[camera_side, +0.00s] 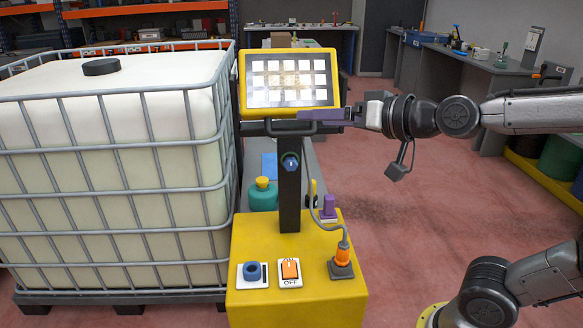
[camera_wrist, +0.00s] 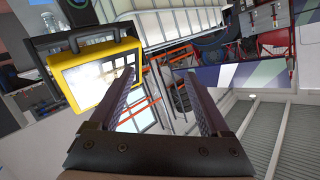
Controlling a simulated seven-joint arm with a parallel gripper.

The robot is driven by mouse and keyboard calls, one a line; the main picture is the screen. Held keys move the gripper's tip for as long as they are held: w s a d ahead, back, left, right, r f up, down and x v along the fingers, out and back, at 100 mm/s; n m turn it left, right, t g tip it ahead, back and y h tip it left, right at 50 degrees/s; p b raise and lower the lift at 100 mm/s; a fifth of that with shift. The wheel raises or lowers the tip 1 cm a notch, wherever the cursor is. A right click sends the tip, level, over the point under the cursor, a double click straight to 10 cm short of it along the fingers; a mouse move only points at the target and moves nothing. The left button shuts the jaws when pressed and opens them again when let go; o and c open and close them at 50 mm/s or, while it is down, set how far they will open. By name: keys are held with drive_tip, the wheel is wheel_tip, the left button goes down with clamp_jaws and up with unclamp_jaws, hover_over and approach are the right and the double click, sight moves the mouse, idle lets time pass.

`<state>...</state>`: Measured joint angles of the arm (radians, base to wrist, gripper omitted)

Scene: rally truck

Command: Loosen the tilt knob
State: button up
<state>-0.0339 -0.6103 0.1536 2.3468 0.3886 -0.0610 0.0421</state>
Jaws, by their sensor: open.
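A yellow-framed display (camera_side: 288,80) stands on a dark post (camera_side: 289,205), with a dark handle bar along its lower edge. A dark blue knob (camera_side: 290,161) sits on the post below the display; I take it as the tilt knob. My gripper (camera_side: 318,115) reaches in from the right, level with the display's lower edge and above the knob, apart from it. In the wrist view my gripper (camera_wrist: 160,74) is open with nothing between its fingers.
A yellow base (camera_side: 300,240) carries a blue round knob (camera_side: 252,271), an orange rocker switch (camera_side: 290,269) and an orange cable connector (camera_side: 342,256). A caged white tank (camera_side: 110,130) stands close on the left. The floor (camera_side: 410,230) to the right is open.

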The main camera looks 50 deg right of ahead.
sight(291, 166)
drive_tip(key=w+d+f+m+h, duration=0.6)
drive_tip(key=w+d+m+h, duration=0.25)
drive_tip(key=w+h, duration=0.2)
drive_tip(key=a+f+n+g+h, duration=0.1)
drive_tip(key=a+f+g+h, duration=0.15)
drive_tip(key=f, duration=1.55)
drive_tip(key=x, duration=1.2)
drive_tip(key=shift+w, duration=0.55)
clamp_jaws()
drive_tip(key=shift+n, duration=0.25)
